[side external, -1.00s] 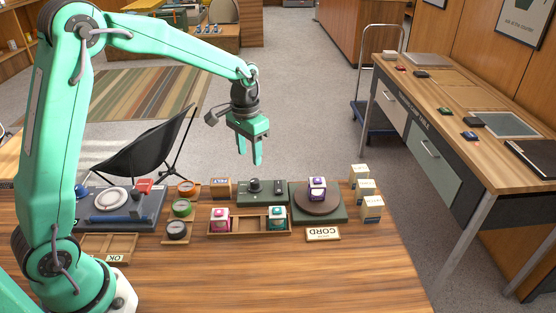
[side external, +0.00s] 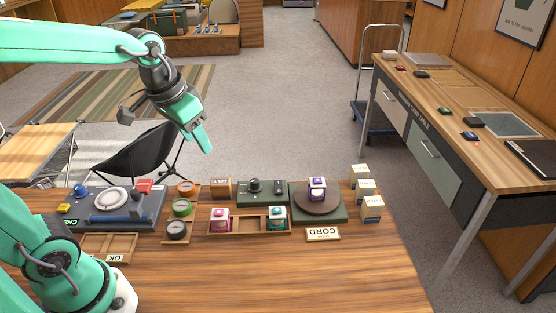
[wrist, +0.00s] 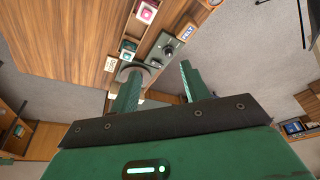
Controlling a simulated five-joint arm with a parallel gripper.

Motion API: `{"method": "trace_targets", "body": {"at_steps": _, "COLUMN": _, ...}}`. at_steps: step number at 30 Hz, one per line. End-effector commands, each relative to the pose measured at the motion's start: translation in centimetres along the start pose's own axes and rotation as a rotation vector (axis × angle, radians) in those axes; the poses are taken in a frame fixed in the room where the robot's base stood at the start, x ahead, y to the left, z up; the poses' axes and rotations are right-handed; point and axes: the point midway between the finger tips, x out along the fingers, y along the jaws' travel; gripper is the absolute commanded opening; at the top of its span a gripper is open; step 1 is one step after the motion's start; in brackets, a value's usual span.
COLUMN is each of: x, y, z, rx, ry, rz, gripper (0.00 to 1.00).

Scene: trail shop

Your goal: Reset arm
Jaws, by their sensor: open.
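My gripper (side external: 203,140) hangs in the air over the far side of the wooden table (side external: 260,280), tilted, with nothing held. In the wrist view its two green fingers (wrist: 157,82) stand apart. A purple block (side external: 317,185) sits on the brown round turntable (side external: 320,206). A pink block (side external: 220,215) and a teal block (side external: 277,213) stand at the two ends of a wooden tray (side external: 248,232), with its middle bare. All of these are below my gripper and apart from it.
Several small boxes (side external: 372,206) stand at the table's right. A CORD sign (side external: 323,234) lies in front of the turntable. A rack of round items (side external: 182,207) and a grey board (side external: 110,220) are at the left. A black chair (side external: 140,155) stands behind. The table's front is clear.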

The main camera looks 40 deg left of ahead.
Motion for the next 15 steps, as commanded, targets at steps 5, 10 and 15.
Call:
{"method": "trace_targets", "body": {"at_steps": 5, "x": -1.5, "y": 0.2, "z": 2.8, "rx": -0.010, "ry": 0.058, "rz": -0.001, "gripper": 0.46}}
{"method": "trace_targets", "body": {"at_steps": 10, "x": -2.4, "y": 0.4, "z": 5.3, "rx": -0.022, "ry": 0.109, "rz": -0.001, "gripper": 0.46}}
{"method": "trace_targets", "body": {"at_steps": 15, "x": -2.7, "y": 0.6, "z": 7.3, "rx": -0.030, "ry": 0.150, "rz": 0.000, "gripper": 0.46}}
